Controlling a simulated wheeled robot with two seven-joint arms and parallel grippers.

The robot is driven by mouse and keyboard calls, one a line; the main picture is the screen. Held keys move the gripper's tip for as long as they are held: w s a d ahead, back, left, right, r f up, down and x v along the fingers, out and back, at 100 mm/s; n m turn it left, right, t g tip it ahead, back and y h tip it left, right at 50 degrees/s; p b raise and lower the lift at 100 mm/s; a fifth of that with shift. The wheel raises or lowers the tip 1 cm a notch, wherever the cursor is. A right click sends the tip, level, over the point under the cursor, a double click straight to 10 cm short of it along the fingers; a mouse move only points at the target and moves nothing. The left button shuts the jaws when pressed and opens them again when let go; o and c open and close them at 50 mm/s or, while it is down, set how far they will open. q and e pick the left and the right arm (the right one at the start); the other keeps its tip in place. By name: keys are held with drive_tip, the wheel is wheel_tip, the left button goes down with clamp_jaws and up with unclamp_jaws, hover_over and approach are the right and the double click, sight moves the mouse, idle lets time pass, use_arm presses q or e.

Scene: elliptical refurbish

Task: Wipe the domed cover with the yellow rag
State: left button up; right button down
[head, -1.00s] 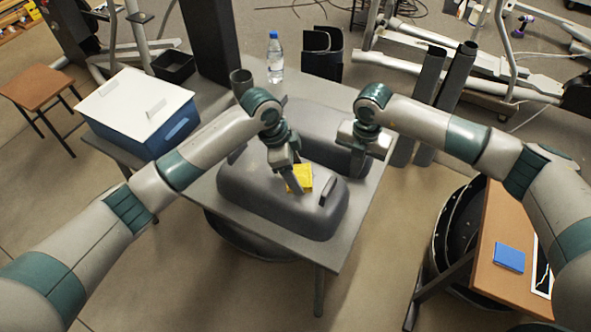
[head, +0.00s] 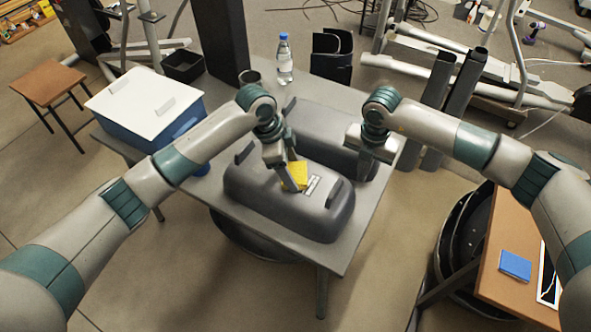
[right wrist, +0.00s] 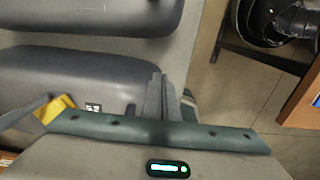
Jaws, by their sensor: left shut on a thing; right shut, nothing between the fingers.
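The grey domed cover (head: 285,205) lies on the grey table, with raised handles at its ends and a small label on top. The yellow rag (head: 299,172) is on the cover's top beside the label. My left gripper (head: 292,183) is shut on the rag and partly hides it; rag and cover appear to touch. The rag also shows at the left of the right wrist view (right wrist: 55,108), with the cover (right wrist: 75,75) around it. My right gripper (right wrist: 160,95) is shut and empty near the cover's right end; in the head view its fingertips are hard to make out.
A second dark cover (head: 325,130) lies just behind on the table (head: 330,255). A water bottle (head: 284,60), a dark cup and a blue box with a white lid (head: 145,105) stand farther back and left. A side table (head: 500,270) with a blue booklet is at right.

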sight(260, 163)
use_arm(q)
drive_tip(key=shift+a+f, duration=0.15)
drive_tip(key=shift+w+a, duration=0.45)
drive_tip(key=shift+a, duration=0.3)
drive_tip(key=shift+w+a, duration=0.45)
drive_tip(key=shift+a, duration=0.3)
drive_tip(key=shift+w+a+r, duration=0.1)
drive_tip(key=shift+w+a, duration=0.35)
drive_tip(key=shift+a, duration=0.25)
drive_tip(key=shift+w+a+r, duration=0.1)
drive_tip(key=shift+w+a, duration=0.35)
drive_tip(key=shift+a, duration=0.25)
drive_tip(key=shift+w+a+f, duration=0.1)
drive_tip(key=shift+w+a, duration=0.3)
drive_tip(key=shift+a, duration=0.35)
drive_tip(key=shift+w+a+f, duration=0.1)
drive_tip(key=shift+w+a, duration=0.3)
drive_tip(key=shift+a, duration=0.35)
drive_tip(key=shift+r, duration=0.1)
